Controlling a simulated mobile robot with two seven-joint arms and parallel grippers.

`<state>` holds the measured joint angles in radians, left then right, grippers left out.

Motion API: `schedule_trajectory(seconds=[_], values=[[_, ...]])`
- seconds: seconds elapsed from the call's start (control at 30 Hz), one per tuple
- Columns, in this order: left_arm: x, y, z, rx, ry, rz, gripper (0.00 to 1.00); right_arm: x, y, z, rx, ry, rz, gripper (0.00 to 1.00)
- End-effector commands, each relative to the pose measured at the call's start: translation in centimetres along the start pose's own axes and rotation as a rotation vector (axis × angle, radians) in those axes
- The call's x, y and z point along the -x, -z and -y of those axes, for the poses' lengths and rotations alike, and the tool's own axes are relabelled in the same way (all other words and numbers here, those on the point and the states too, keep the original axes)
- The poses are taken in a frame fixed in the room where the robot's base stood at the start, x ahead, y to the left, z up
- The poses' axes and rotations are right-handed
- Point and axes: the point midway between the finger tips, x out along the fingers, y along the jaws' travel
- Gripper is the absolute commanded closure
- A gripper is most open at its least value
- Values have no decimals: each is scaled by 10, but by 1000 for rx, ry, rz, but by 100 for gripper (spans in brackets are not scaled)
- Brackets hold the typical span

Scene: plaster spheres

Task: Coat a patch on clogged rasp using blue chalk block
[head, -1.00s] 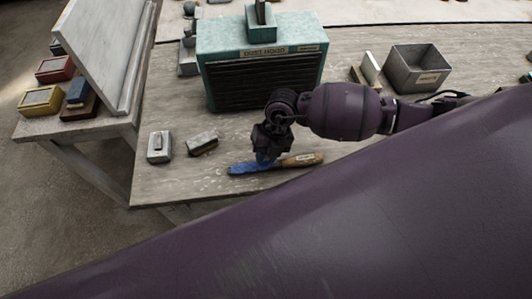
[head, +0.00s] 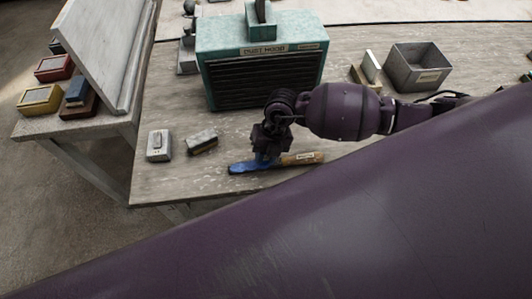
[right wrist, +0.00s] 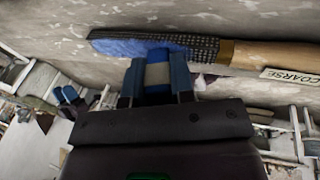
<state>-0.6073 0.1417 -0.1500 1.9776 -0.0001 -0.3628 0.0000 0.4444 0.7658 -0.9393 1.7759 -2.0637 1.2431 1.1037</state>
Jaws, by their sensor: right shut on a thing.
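The rasp (head: 245,167) lies on the workbench, with a wooden handle (head: 302,158) at the right. In the right wrist view its toothed face (right wrist: 200,47) is dark near the handle, and a blue patch (right wrist: 125,46) covers much of the tip side. My left gripper is not in view.
A teal dust hood (head: 262,52) stands behind my right gripper. Two small blocks (head: 159,146) (head: 202,142) lie left of the rasp. A grey metal bin (head: 418,68) stands at the back right. A side table (head: 100,128) at the left holds coloured boxes and a slanted board.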

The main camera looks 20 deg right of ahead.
Motion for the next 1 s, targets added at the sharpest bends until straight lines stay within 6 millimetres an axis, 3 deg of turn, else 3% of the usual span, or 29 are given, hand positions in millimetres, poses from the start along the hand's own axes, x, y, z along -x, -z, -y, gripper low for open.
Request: schedule_trajectory(seconds=[0.53,1.0], values=[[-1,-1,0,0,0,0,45,-6,-1,-17,1,0,0,100],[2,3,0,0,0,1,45,0,0,1,-1,1,-1,100]])
